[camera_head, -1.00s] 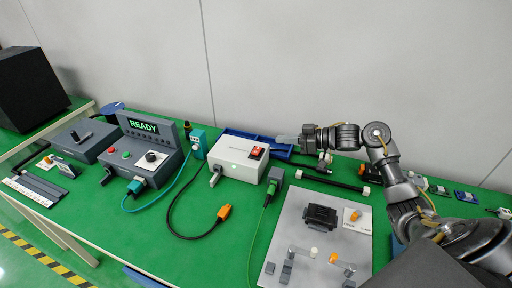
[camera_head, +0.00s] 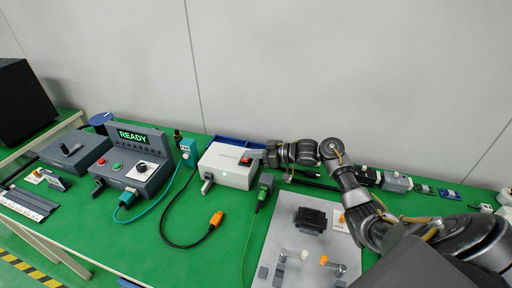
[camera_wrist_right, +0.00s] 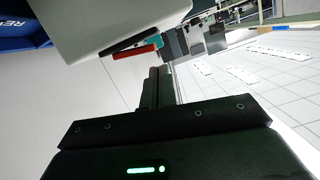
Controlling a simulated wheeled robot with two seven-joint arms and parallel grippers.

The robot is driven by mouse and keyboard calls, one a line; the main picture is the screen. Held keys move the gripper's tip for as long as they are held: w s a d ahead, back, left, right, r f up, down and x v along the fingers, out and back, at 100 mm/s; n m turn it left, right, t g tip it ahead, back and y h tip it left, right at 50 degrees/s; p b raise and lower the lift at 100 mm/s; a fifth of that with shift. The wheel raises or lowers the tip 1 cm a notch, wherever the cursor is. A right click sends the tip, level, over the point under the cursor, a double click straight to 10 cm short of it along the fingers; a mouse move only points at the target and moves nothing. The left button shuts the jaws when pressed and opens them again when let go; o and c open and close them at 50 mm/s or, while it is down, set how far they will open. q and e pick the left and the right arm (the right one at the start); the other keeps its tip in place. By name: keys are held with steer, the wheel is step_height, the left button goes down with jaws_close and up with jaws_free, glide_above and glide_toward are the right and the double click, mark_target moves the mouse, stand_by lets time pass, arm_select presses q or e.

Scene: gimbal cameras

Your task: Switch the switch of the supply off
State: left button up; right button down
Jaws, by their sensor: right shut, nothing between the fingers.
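In the right wrist view the closed fingertips (camera_wrist_right: 158,72) lie close to the red switch (camera_wrist_right: 136,52) on the white box (camera_wrist_right: 90,22). Whether they touch it I cannot tell. My left gripper is not in view.
A grey control box with a READY display (camera_head: 132,136) stands to the left. A black cable with an orange plug (camera_head: 216,219) lies in front of the supply. A blue tray (camera_head: 236,141) is behind it. A grey plate (camera_head: 284,213) with parts lies to the right.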

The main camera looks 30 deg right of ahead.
steer(key=shift+a+f, duration=0.1)
steer(key=shift+f, duration=0.55)
steer(key=shift+s+a+f+n+b, duration=0.1)
steer(key=shift+s+f+n+b, duration=0.1)
steer(key=shift+f, duration=0.15)
steer(key=shift+s+f+n+b, duration=0.1)
steer(key=shift+f+n+b, duration=0.1)
steer(key=shift+f, duration=0.1)
steer(key=shift+w+r+p, duration=0.15)
steer(key=shift+r+p, duration=0.3)
steer(key=shift+r, duration=0.05)
steer(key=r+p, duration=0.3)
steer(key=p, duration=0.1)
steer(key=shift+a+r, duration=0.25)
steer(key=shift+r, duration=0.05)
steer(key=b+v, duration=0.2)
steer(key=v, duration=0.8)
steer(key=shift+s+a, duration=0.25)
steer(key=shift+s, duration=0.3)
steer(key=shift+f, duration=0.1)
